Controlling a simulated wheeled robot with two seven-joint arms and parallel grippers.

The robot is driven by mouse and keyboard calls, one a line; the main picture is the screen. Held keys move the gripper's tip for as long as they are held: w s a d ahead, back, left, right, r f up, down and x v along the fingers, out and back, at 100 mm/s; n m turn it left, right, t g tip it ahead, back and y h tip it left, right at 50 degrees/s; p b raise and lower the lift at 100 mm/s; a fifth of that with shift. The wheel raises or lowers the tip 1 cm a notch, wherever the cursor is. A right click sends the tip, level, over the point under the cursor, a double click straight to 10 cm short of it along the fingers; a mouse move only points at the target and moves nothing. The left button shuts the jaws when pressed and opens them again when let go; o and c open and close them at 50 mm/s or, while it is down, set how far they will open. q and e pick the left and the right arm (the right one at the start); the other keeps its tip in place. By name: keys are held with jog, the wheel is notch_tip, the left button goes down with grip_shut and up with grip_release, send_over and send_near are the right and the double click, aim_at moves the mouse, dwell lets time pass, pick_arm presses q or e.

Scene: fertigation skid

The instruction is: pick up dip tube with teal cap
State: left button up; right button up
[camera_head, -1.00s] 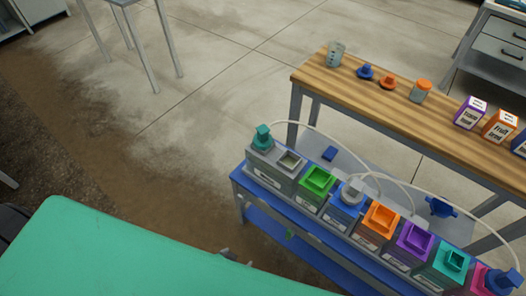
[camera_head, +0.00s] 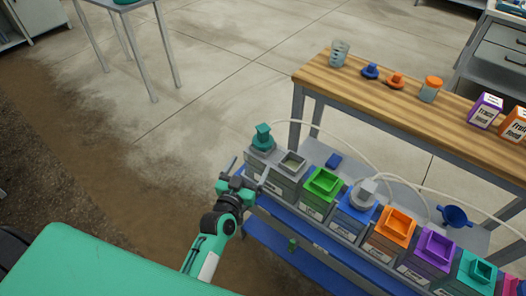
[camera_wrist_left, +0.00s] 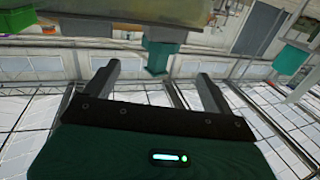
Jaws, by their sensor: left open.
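The dip tube's teal cap (camera_head: 263,137) stands upright on a grey container at the left end of the row. A pale hose runs from it to the right. The tube below the cap is hidden. My left gripper (camera_head: 246,173) is open and empty, just left of and in front of that grey container, apart from the cap. In the left wrist view, the teal cap (camera_wrist_left: 157,57) appears upside down beyond the gap between the two open fingers (camera_wrist_left: 158,82). My right gripper is not in view.
The blue rack (camera_head: 328,252) carries several containers with coloured openings close to my left gripper. A grey-capped piece (camera_head: 364,194) stands on the blue-topped one. A blue funnel (camera_head: 455,215) lies behind. A wooden bench (camera_head: 385,92) stands farther back. Floor to the left is clear.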

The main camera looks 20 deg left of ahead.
aim_at(263, 140)
pick_arm(q)
jog(key=w, duration=1.2)
jog(key=shift+d+f, duration=0.1)
jog(key=shift+d, duration=0.2)
jog(key=c, duration=1.2)
